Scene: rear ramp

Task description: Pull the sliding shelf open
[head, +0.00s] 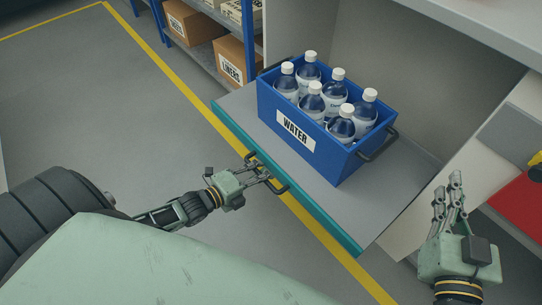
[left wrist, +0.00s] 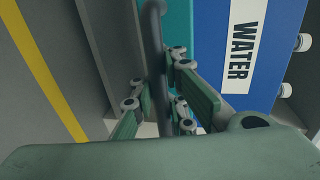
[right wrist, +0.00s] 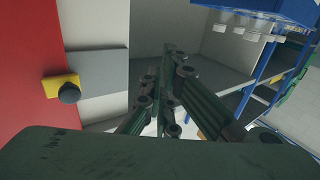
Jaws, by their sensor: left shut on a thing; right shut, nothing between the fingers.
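The sliding shelf (head: 395,205) is a grey board with a teal front edge, sticking out of a pale cabinet bay. A dark bar handle (head: 284,187) is fixed to its front edge. My left gripper (head: 264,172) is at this handle, and in the left wrist view its fingers (left wrist: 158,105) are closed around the dark bar (left wrist: 153,35). My right gripper (head: 455,190) is shut and empty, to the right of the shelf, apart from it. In the right wrist view its fingers (right wrist: 160,90) point toward the bay.
A blue crate (head: 330,165) labelled WATER, holding several bottles, stands on the shelf. A blue rack (head: 250,40) with cardboard boxes (head: 232,62) is behind left. A red panel (head: 520,205) is at right. Grey floor with a yellow line (head: 180,80) lies clear at left.

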